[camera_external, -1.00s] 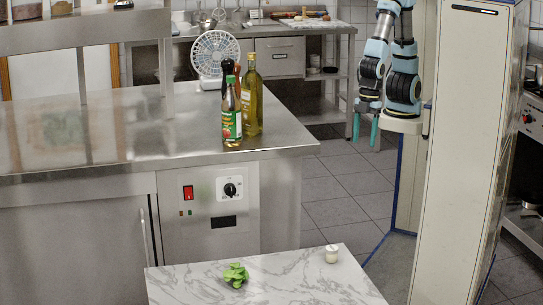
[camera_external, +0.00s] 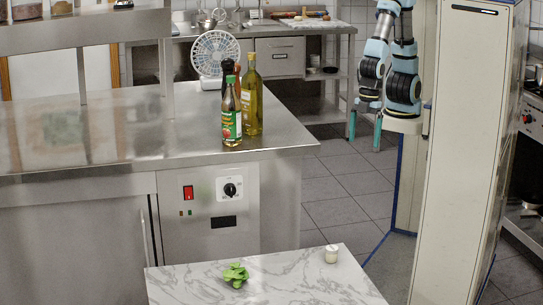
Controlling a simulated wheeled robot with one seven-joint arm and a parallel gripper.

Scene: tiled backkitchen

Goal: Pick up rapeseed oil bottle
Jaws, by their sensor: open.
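Two oil-like bottles stand upright near the right end of the steel counter (camera_external: 110,140). The front bottle (camera_external: 231,124) is shorter, with a green cap and a green and red label. Behind it to the right is a taller bottle (camera_external: 252,105) of yellow-green glass with a gold top. Their labels are too small to read, so I cannot tell for sure which is the rapeseed oil. My gripper (camera_external: 364,130) hangs with its teal fingers pointing down, apart and empty. It is well to the right of both bottles, beyond the counter's edge.
A dark pepper mill-like object (camera_external: 227,75) and a white fan (camera_external: 214,54) stand just behind the bottles. A marble-topped table (camera_external: 290,285) in front bears a green leafy thing (camera_external: 236,274) and a small white jar (camera_external: 331,254). Tiled floor lies between counter and gripper.

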